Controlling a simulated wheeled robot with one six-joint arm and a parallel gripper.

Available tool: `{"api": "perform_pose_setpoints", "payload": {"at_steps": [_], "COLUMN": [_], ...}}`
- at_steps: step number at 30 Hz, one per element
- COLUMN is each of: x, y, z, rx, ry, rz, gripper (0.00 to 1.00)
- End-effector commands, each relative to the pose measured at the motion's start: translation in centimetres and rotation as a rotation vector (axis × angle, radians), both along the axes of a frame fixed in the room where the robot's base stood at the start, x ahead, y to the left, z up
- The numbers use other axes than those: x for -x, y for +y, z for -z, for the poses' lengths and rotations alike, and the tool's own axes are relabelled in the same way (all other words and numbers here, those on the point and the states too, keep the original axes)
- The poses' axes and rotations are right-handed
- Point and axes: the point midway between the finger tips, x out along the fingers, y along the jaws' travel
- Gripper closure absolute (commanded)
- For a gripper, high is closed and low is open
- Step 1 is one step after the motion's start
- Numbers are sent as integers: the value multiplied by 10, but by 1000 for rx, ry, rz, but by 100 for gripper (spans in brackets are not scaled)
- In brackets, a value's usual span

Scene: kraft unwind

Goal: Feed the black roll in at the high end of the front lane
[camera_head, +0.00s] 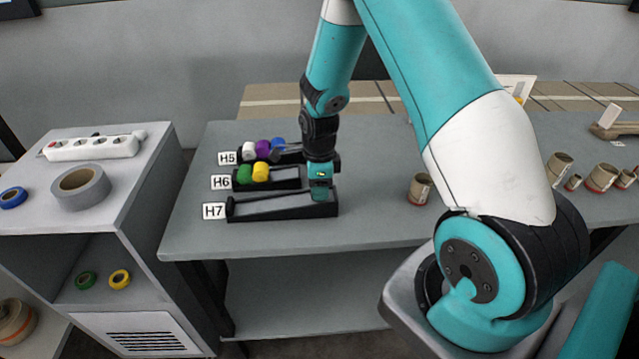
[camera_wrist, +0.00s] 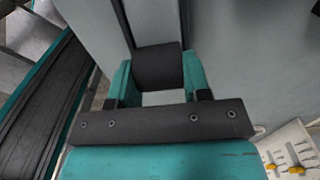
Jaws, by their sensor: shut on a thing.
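The front lane, marked H7 (camera_head: 275,209), is a black sloped tray, higher at its right end, with no roll in its visible part. My gripper (camera_head: 320,194) is over that high right end, pointing down. In the wrist view my gripper (camera_wrist: 157,80) is shut on the black roll (camera_wrist: 158,66), which sits between the two teal fingers. The lane's dark side rails (camera_wrist: 122,22) run away from the roll in that view. I cannot tell whether the roll touches the lane floor. In the head view the roll is not distinguishable behind the fingers.
Behind are lane H6 (camera_head: 285,184) with green (camera_head: 244,174) and yellow (camera_head: 261,172) rolls, and lane H5 with white, purple (camera_head: 263,149) and blue rolls. A cardboard tube (camera_head: 420,188) stands to the right. A cabinet (camera_head: 140,205) is at left.

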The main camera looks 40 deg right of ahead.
Motion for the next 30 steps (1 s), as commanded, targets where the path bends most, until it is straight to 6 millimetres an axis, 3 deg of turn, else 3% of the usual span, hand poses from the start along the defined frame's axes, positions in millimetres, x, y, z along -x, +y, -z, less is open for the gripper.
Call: {"api": "perform_pose_setpoints", "payload": {"at_steps": [8, 9, 12, 17, 18, 20, 21, 30], "x": [0, 0, 0, 0, 0, 0, 0, 0], "y": [0, 0, 0, 0, 0, 0, 0, 0], "z": [1, 1, 1, 1, 1, 1, 1, 1], "rx": [0, 0, 0, 0, 0, 0, 0, 0], "ry": [0, 0, 0, 0, 0, 0, 0, 0], "rz": [0, 0, 0, 0, 0, 0, 0, 0], "gripper": [79, 47, 26, 26, 24, 10, 9, 9]}}
